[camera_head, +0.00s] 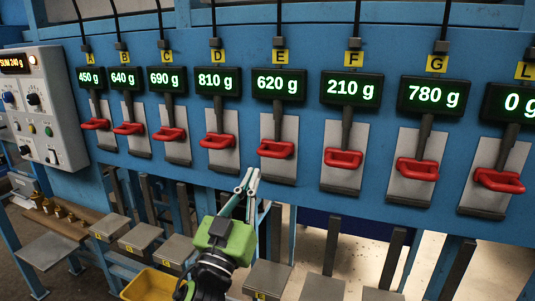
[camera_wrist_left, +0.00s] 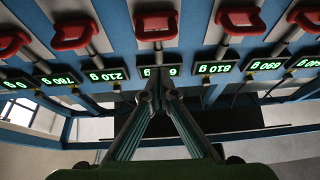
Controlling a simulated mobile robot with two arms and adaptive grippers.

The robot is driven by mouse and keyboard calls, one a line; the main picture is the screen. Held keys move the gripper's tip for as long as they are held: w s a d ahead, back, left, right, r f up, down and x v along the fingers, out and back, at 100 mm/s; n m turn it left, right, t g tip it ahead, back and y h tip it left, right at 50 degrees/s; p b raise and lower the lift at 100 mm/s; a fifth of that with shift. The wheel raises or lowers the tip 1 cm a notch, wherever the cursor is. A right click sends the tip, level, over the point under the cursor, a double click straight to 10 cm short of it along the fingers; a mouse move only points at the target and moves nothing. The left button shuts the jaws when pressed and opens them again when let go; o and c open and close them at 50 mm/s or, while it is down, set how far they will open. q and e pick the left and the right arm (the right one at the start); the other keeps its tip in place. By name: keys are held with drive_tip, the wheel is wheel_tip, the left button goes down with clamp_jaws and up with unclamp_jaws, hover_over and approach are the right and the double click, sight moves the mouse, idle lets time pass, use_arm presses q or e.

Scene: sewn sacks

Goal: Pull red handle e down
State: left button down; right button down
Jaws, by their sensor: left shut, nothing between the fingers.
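Red handle E (camera_head: 276,149) is on a metal plate below the yellow E label (camera_head: 280,57) and the 620 g display (camera_head: 278,83). It sits near the upper-middle part of its plate, at the end of a dark lever. It also shows in the left wrist view (camera_wrist_left: 156,24), where the scene is upside down. My left gripper (camera_head: 248,178) is shut and empty, its fingers pointing up. In the head view its tips appear below and left of handle E; I see no contact. My right gripper is not in view.
Red handle D (camera_head: 218,141) is to the left of E and red handle F (camera_head: 343,158) to its right, with more handles along the blue panel (camera_head: 248,115).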

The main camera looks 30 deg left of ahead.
use_arm(q)
drive_tip(key=shift+s+d+r+t, duration=0.1)
drive_tip(key=shift+r+t, duration=0.05)
drive_tip(key=shift+r, duration=0.3)
drive_tip(key=shift+s+d+r+t, duration=0.1)
drive_tip(key=shift+r+t, duration=0.05)
drive_tip(key=shift+r, duration=0.3)
drive_tip(key=p+x, duration=0.5)
drive_tip(key=x, duration=0.5)
drive_tip(key=shift+w+f+b, duration=0.2)
drive_tip(key=shift+f, duration=0.8)
drive_tip(key=shift+w+f+b, duration=0.15)
drive_tip(key=shift+w+f, duration=0.05)
drive_tip(key=shift+f, duration=0.8)
